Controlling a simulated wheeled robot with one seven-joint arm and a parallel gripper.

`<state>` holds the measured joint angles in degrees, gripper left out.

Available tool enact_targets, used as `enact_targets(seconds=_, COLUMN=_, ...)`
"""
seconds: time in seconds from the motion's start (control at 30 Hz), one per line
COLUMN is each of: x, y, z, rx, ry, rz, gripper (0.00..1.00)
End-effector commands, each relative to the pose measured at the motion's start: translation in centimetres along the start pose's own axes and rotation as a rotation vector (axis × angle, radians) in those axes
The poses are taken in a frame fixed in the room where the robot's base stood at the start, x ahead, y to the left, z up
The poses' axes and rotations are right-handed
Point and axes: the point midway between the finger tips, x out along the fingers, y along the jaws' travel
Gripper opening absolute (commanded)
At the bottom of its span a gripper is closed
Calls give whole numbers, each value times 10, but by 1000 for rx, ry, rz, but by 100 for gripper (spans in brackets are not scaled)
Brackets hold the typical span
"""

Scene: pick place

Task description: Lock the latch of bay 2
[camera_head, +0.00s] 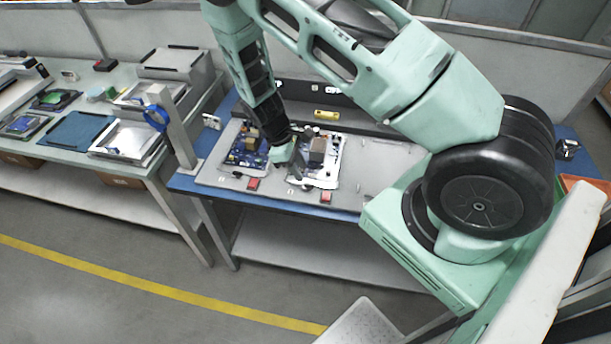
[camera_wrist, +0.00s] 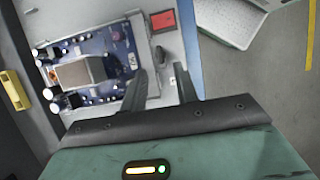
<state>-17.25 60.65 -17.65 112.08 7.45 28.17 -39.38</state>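A blue circuit board with a grey block and capacitors lies in a white bay (camera_wrist: 93,68) in the wrist view. In the head view this is the second bay from the left (camera_head: 327,182). I take it as bay 2, though no number is readable. A small dark latch (camera_wrist: 161,57) sits beside the bay's front edge, near a red block (camera_wrist: 163,21). My gripper (camera_wrist: 162,75) points down with its fingers apart. The latch lies just beyond the gap between the fingertips, and nothing is held. In the head view my gripper (camera_head: 297,168) is at the bay's left front.
Another bay with a blue board (camera_head: 246,150) lies to the left, with its own red block (camera_head: 254,183). A yellow object (camera_head: 326,115) stands behind. The grey fixture plate (camera_head: 213,173) lies on a blue table (camera_head: 186,183). A second bench with trays stands further left.

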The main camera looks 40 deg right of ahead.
Motion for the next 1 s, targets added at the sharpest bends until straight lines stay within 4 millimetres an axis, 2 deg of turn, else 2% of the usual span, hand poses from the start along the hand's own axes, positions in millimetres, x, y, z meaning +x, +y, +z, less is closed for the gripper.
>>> enact_targets(seconds=0.1, x=21, y=-1, z=2, rx=-1, ry=-4, rz=-3, gripper=30)
enact_targets(seconds=0.3, x=46, y=0, z=0, rx=0, ry=-1, rz=-2, gripper=30)
enact_targets(seconds=0.5, x=54, y=0, z=-1, rx=-1, ry=1, rz=0, gripper=30)
enact_targets(seconds=0.73, x=55, y=0, z=-1, rx=-1, ry=1, rz=0, gripper=30)
enact_targets(seconds=0.83, x=55, y=0, z=-1, rx=-1, ry=1, rz=0, gripper=2)
enact_targets(seconds=1.0, x=55, y=0, z=-1, rx=0, ry=1, rz=-1, gripper=0)
